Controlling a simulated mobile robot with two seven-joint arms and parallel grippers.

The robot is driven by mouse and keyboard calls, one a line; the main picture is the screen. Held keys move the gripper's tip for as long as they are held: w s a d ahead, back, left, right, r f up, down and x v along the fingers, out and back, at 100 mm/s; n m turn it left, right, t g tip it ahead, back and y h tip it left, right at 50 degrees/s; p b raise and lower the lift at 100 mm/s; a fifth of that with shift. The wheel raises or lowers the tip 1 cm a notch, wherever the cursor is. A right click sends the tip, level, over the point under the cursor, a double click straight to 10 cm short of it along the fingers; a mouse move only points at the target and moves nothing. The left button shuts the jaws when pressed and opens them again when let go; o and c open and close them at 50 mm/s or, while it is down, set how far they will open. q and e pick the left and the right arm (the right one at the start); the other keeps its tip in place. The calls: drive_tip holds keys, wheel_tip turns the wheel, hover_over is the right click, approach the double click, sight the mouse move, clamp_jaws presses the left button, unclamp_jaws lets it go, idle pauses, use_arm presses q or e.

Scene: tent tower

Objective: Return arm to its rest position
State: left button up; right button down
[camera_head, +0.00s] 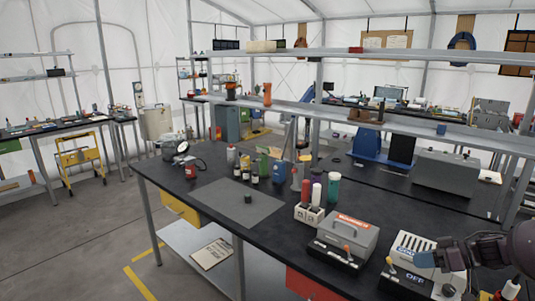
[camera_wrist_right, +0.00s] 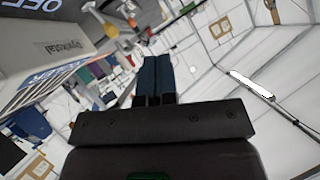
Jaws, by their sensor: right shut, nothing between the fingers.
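My right gripper (camera_head: 426,259) comes in from the right edge in the head view, beside a light grey box with a lever and the label OFF (camera_head: 412,250). In the right wrist view its two blue fingers (camera_wrist_right: 154,78) are together with nothing between them. In that view the OFF lettering and the side of a box (camera_wrist_right: 50,45) show at the upper left. My left gripper is not in the head view.
The black workbench (camera_head: 270,235) holds a grey lever box (camera_head: 347,237), a white holder with bottles (camera_head: 309,213), a grey mat (camera_head: 237,203) and several small bottles. A shelf (camera_head: 400,115) runs above the bench. The floor at left (camera_head: 70,235) is open.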

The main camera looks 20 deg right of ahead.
drive_tip(key=s+a+f+t, duration=0.2)
drive_tip(key=s+a+f, duration=0.1)
drive_tip(key=a+f, duration=1.25)
drive_tip(key=s+a+f+m+h, duration=0.1)
drive_tip(key=s+a+h, duration=0.3)
drive_tip(key=a, duration=0.4)
drive_tip(key=s+a+f+m+h+b, duration=0.1)
drive_tip(key=s+a+f+h, duration=0.3)
drive_tip(key=a, duration=0.5)
drive_tip(key=shift+s+h, duration=0.2)
drive_tip(key=shift+h, duration=0.2)
drive_tip(key=shift+d, duration=0.1)
